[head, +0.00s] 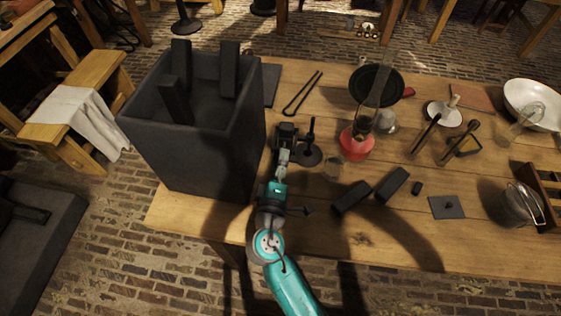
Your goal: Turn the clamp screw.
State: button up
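My arm reaches forward over the table from the bottom of the head view. My gripper (285,136) is a small dark shape beside the right wall of the big dark box. Its fingers blend into the shadow there, so I cannot tell whether they are open or shut, or whether they touch anything. I cannot make out the clamp screw for certain. A dark stand (308,154) with a round base and upright rod is just right of my gripper.
A tall dark open box (190,150) holding several black bars stands left of my arm. Tongs (302,93) lie behind. The table's front right (400,245) is mostly clear.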

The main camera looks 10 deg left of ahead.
jog(key=s, duration=1.2)
jog(key=shift+a, duration=0.2)
dwell(0.4)
